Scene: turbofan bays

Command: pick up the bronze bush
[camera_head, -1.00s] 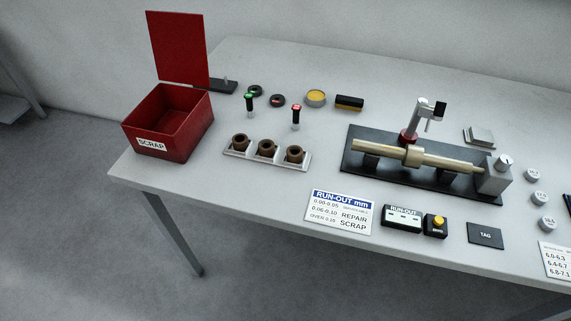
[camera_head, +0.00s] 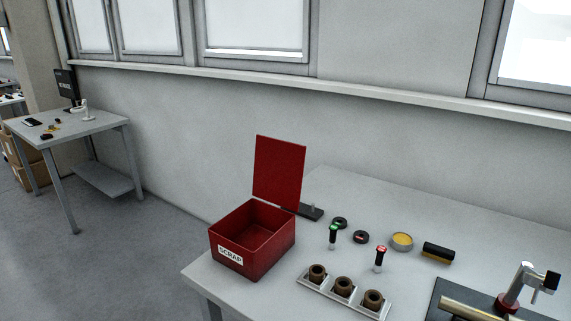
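Several brown-bronze bushes stand upright in a row in a light tray (camera_head: 306,282) near the front of the table. The left bush (camera_head: 317,273), the middle bush (camera_head: 343,287) and the right bush (camera_head: 373,299) look alike, each with a dark open bore. I cannot tell from looks which one the task means. Neither of my grippers is in view.
A red SCRAP box (camera_head: 250,240) with its lid up stands left of the tray. Behind the tray are a green-topped gauge (camera_head: 333,237), a red-topped gauge (camera_head: 380,258), dark rings, a yellow tin (camera_head: 402,242) and a brush (camera_head: 438,252). The shaft fixture (camera_head: 480,305) is at right.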

